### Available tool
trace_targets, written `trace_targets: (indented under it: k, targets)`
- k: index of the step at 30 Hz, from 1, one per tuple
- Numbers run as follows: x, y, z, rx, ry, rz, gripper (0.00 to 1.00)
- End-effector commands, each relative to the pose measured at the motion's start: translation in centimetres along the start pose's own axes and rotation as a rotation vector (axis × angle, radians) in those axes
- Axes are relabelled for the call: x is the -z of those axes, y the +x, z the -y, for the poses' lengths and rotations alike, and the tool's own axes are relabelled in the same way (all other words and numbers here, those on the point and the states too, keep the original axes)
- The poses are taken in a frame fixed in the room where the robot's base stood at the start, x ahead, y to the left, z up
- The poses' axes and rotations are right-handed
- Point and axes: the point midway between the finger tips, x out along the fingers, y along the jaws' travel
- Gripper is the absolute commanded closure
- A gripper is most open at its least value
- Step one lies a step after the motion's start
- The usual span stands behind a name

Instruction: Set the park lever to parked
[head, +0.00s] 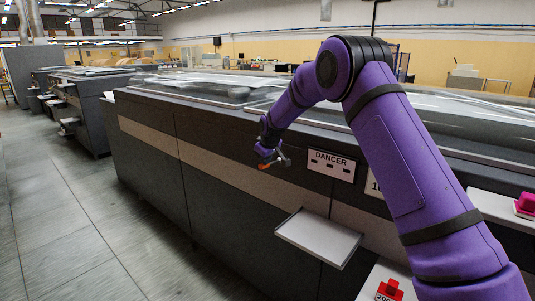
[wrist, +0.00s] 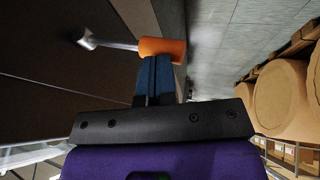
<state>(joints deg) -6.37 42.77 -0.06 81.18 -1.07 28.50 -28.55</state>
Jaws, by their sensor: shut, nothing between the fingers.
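The park lever shows in the wrist view as an orange grip (wrist: 163,49) on a grey metal rod (wrist: 115,44) that runs left to a silver hub at the dark machine face. In the head view the orange grip (head: 264,165) is small, beside my gripper (head: 267,157), left of the DANCER panel. My gripper's blue fingers (wrist: 154,75) are shut together with nothing between them. Their tips are right at the orange grip; whether they touch it I cannot tell. Any marking for the parked position is not visible.
The DANCER panel (head: 331,164) is on the machine front, and a white shelf (head: 320,239) juts out below. The floor (head: 65,220) to the left is clear. Large brown rolls (wrist: 278,95) stand at right in the wrist view.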

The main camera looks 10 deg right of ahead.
Motion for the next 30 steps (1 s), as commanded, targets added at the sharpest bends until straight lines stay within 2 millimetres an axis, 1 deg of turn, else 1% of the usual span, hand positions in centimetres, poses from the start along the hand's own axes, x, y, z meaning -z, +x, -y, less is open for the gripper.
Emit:
trace_targets:
  k: [1,5,15,17,23,30]
  targets:
    - [-0.1,0.3,0.5,-0.027,-0.018,0.001,1.00]
    - [-0.5,1.1,1.1,-0.100,-0.050,-0.004,1.00]
    - [-1.2,2.7,1.9,-0.243,-0.109,-0.012,1.00]
    - [-1.4,2.9,1.7,-0.245,-0.106,-0.012,1.00]
    - [-1.9,3.9,2.1,-0.243,-0.105,-0.013,1.00]
    - [-2.6,5.6,2.5,-0.242,-0.105,-0.013,1.00]
